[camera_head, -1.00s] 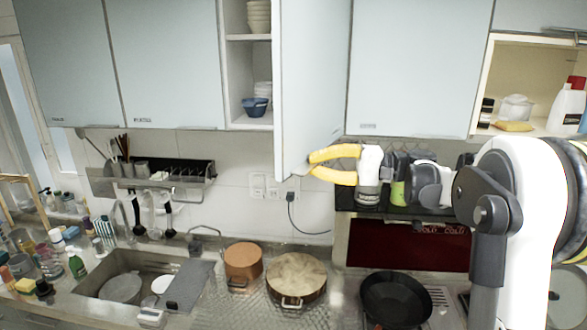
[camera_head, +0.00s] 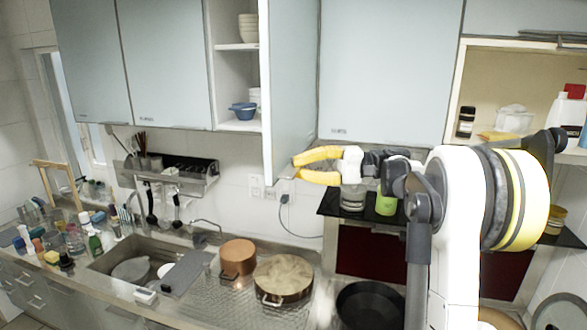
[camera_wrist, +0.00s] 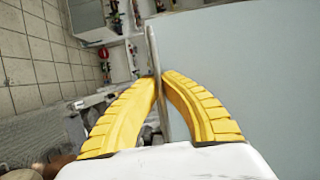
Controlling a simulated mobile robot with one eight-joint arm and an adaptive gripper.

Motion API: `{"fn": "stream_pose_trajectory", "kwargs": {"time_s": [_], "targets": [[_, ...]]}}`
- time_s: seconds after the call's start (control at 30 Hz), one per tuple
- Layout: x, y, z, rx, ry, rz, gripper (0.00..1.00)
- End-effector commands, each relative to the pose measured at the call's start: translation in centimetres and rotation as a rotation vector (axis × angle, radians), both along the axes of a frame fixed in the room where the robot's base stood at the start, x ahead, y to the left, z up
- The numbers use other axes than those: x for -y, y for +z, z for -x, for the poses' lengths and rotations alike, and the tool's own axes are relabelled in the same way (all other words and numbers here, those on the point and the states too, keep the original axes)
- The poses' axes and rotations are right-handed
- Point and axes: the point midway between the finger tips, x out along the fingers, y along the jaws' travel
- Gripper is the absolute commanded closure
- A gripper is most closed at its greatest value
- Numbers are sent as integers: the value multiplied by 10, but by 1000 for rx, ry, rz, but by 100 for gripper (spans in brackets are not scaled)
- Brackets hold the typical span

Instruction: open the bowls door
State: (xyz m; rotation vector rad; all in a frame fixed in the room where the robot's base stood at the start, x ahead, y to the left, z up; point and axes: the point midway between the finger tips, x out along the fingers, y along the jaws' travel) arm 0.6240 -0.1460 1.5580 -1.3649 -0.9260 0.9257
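The bowls door (camera_head: 292,85) is a pale blue wall-cupboard door. It stands swung out from the cabinet, its free edge toward me. The open compartment (camera_head: 235,70) to its left shows stacked white bowls (camera_head: 248,28) and a blue bowl (camera_head: 243,110). My gripper (camera_head: 296,167) is at the door's lower free corner, yellow fingers pointing left. The exact contact is partly hidden.
Closed cupboard doors (camera_head: 165,65) stand to the left, and another (camera_head: 385,75) to the right. An open shelf (camera_head: 490,85) holds bottles at the far right. Below are a sink (camera_head: 125,265), copper pots (camera_head: 283,278) and a black shelf (camera_head: 345,205) close under my gripper.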

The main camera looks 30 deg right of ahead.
Motion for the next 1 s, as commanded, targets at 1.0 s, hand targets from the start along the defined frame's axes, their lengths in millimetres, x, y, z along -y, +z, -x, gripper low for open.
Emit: {"fn": "stream_pose_trajectory", "kwargs": {"time_s": [1.0], "targets": [[32,0,11,0,-5,-1,72]]}}
